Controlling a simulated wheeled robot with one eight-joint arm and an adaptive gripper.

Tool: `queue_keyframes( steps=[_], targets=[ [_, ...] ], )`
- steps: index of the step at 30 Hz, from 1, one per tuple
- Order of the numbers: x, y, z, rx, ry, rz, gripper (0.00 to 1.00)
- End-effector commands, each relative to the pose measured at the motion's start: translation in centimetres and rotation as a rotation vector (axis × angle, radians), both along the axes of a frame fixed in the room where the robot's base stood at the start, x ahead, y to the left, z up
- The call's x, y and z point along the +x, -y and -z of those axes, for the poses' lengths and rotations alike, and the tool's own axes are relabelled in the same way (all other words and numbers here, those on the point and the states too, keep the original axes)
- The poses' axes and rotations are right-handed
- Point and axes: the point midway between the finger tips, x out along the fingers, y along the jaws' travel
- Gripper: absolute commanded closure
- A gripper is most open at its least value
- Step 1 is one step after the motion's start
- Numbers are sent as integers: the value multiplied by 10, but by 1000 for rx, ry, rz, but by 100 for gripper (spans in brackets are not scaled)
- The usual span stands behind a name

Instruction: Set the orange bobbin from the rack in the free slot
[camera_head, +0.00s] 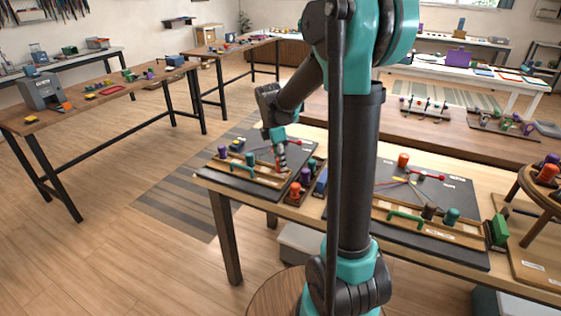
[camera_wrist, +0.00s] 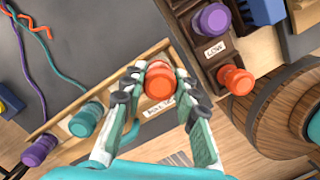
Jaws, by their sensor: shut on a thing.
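My gripper (camera_wrist: 157,76) is shut on an orange bobbin (camera_wrist: 159,84), one finger on each side. The bobbin is over a labelled wooden rail (camera_wrist: 122,76) in the wrist view; I cannot tell whether it is seated in the rail or just above it. A teal bobbin (camera_wrist: 86,120) and a purple bobbin (camera_wrist: 39,150) stand along the same rail to the left. The dark wooden rack (camera_wrist: 222,50) is at right with another orange bobbin (camera_wrist: 236,79) and a purple bobbin (camera_wrist: 211,20). In the head view my gripper (camera_head: 279,154) is over the left braiding board (camera_head: 240,184).
Purple, teal and red-orange cords lie on the grey mat (camera_wrist: 85,30). A blue block (camera_wrist: 263,11) stands beyond the rack, with a round wooden stand (camera_wrist: 262,112) below it. A second braiding board (camera_head: 430,226) lies to the right in the head view.

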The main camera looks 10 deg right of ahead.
Motion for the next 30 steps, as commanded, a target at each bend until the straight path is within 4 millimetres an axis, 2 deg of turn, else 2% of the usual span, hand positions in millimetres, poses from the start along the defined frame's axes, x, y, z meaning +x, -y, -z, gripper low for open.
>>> queue_keyframes(
  steps=[30],
  targets=[
    [0,0,11,0,0,0,100]
  ],
)
